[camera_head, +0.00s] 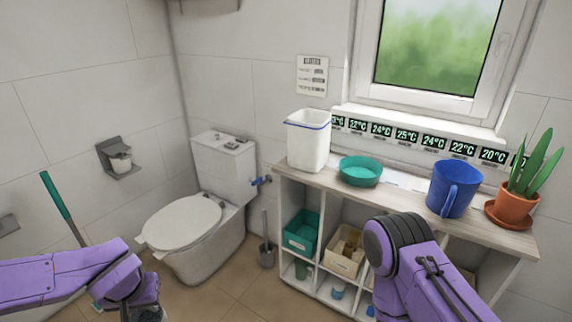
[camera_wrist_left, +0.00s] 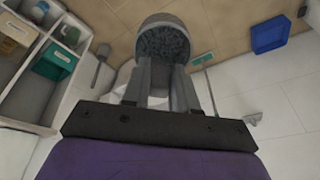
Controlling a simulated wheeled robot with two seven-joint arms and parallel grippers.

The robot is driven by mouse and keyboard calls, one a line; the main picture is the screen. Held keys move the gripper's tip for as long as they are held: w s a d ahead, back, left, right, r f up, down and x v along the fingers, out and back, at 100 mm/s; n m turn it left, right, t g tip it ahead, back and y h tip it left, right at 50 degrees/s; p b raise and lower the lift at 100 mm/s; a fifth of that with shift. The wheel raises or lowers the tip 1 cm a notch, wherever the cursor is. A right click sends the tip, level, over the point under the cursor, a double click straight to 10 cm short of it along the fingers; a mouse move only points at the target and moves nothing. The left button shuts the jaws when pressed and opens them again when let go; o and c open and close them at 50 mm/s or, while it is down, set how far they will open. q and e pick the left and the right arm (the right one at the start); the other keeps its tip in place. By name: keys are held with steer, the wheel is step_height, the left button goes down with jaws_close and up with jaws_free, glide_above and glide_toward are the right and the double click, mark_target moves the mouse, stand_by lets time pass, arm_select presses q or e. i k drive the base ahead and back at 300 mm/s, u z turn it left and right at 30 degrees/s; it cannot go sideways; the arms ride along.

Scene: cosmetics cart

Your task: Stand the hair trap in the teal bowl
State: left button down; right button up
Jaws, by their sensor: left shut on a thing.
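The teal bowl (camera_head: 360,174) stands on the wooden top of the cart and looks empty. The hair trap (camera_wrist_left: 163,40) is a dark grey round piece with a patterned face, seen in the left wrist view. My left gripper (camera_wrist_left: 162,70) is shut on it, with a finger on either side of its lower part. In the head view my left arm reaches in at the lower left, far from the bowl, and the hair trap is mostly cut off by the bottom edge. My right arm shows in front of the cart, but its gripper is not visible.
On the cart top (camera_head: 400,192), a white container (camera_head: 308,141) stands left of the bowl, with a blue mug (camera_head: 453,188) and potted plant (camera_head: 515,208) to its right. Bins fill the shelves below. A toilet (camera_head: 196,220) stands left of the cart.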

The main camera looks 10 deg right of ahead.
mark_target(360, 171)
steer(key=z, duration=0.3)
steer(key=i, duration=0.7)
steer(key=z, duration=0.6)
